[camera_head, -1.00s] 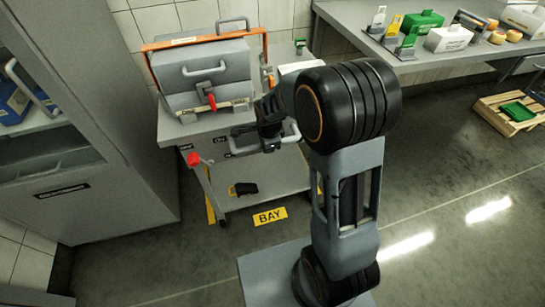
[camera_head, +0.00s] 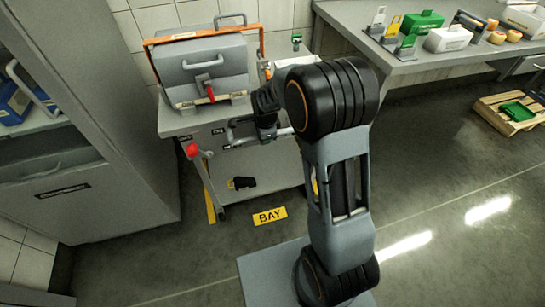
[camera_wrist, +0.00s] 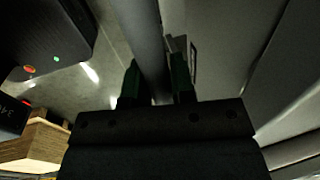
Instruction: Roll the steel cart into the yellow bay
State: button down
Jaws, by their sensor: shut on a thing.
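The steel cart (camera_head: 275,163) stands against the tiled wall at the left-middle of the head view. It carries a grey case with an orange frame. The yellow bay is marked by a yellow floor strip (camera_head: 209,205) at the cart's left and a yellow BAY plate (camera_head: 269,215) on the floor in front. The cart stands behind the plate; its far side hides the rest of the bay. My gripper (camera_wrist: 156,85) is shut on the cart's grey handle bar (camera_wrist: 149,35), which runs between its fingers. In the head view my arm partly hides the grip.
A tall grey cabinet (camera_head: 125,120) stands close at the cart's left. A grey workbench (camera_head: 400,62) with boxes and cheese wheels is at the upper right. A wooden pallet (camera_head: 490,106) lies at far right. The floor at right is mostly open.

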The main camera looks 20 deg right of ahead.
jog(key=shift+w, duration=1.2)
jog(key=shift+w+r, duration=0.1)
jog(key=shift+w, duration=0.1)
jog(key=shift+w+p, duration=0.3)
jog(key=shift+w, duration=0.2)
jog(key=c, duration=1.1)
grip_release()
jog(key=shift+w, duration=0.1)
jog(key=o, duration=0.8)
